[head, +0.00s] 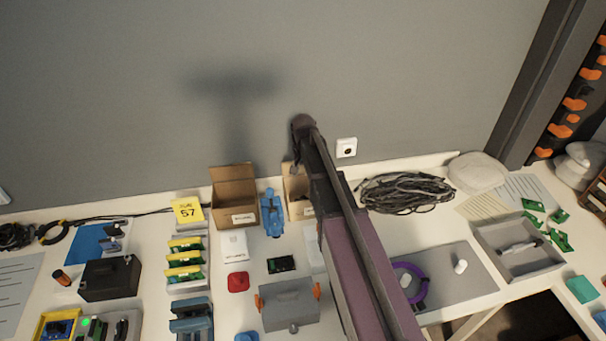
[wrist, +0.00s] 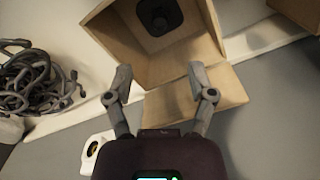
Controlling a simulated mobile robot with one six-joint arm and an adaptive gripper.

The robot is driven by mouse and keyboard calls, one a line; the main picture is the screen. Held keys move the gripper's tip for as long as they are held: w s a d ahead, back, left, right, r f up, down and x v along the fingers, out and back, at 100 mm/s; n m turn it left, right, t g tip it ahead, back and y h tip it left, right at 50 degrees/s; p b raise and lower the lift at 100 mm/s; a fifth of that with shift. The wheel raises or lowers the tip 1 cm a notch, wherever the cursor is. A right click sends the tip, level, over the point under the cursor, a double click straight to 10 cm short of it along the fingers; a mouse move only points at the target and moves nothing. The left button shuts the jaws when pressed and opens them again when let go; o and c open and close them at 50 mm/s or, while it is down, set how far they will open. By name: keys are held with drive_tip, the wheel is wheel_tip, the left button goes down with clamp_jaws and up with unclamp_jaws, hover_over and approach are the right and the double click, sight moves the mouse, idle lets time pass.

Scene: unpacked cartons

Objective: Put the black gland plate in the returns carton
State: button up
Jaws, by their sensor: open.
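In the wrist view, a black square plate with a round centre (wrist: 158,15), which looks like the gland plate, lies inside an open brown carton (wrist: 205,45). My gripper (wrist: 160,82) is open and empty over the carton's near edge and flap, with the plate beyond its fingertips. In the head view this carton (head: 297,205) stands by the wall, partly hidden by my arm; the plate is not visible there. A second open brown carton (head: 232,190) with a white label stands to its left. The labels are too small to read, so I cannot tell which is the returns carton.
A blue device (head: 271,214) stands between the cartons. A tangle of dark cables (head: 405,191) lies right of my arm. A grey enclosure (head: 290,303) sits in front. The wall with a white socket (head: 346,148) rises close behind.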

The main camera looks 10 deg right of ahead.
drive_tip(key=s+n, duration=0.5)
drive_tip(key=s, duration=1.7)
drive_tip(key=shift+s, duration=0.15)
